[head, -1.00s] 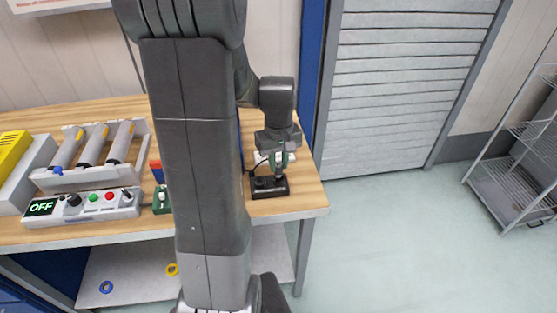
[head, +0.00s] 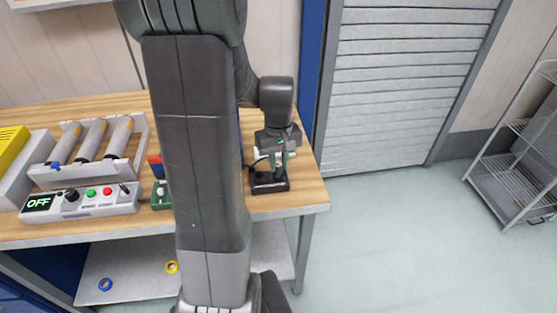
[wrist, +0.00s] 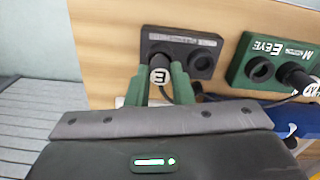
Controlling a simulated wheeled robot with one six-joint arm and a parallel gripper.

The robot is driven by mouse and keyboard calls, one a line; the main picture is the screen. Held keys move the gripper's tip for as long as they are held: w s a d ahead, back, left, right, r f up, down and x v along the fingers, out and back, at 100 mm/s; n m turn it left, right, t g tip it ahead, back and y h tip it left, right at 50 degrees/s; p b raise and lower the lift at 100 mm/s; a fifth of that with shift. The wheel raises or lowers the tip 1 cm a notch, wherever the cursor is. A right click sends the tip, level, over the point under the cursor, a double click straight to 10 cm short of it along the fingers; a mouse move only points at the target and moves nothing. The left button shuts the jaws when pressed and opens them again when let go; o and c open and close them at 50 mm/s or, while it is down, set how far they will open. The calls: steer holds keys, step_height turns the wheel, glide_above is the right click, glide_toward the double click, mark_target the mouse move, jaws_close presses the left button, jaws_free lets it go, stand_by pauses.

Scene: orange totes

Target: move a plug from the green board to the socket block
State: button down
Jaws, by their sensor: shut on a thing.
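The black socket block (wrist: 200,58) shows in the wrist view with two round openings; it also shows in the head view (head: 270,188) near the bench's right end. My gripper (wrist: 160,82) has its green fingers shut on a plug (wrist: 159,75) with a white, lettered end. The plug stands at the block's left opening in the wrist view; how deep it sits I cannot tell. The block's other opening (wrist: 203,62) is empty. The green board (wrist: 240,67) is to the right, with one empty hole and another plug (wrist: 297,78) in it. My gripper also shows over the block in the head view (head: 277,160).
A control box (head: 80,203) reading OFF and a rack of grey cylinders (head: 95,150) stand on the bench's left. A dark cable (wrist: 220,98) runs near the plugs. My arm hides the bench's middle. Open floor (head: 400,230) lies to the right.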

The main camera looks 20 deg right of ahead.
steer(key=shift+f, duration=0.25)
stand_by(0.4)
steer(key=c, duration=1.2)
jaws_free()
steer(key=shift+r, duration=0.1)
step_height(320, 180, up, 14)
steer(key=shift+f, duration=0.2)
steer(key=shift+f, duration=0.1)
step_height(320, 180, down, 14)
steer(key=shift+r, duration=0.3)
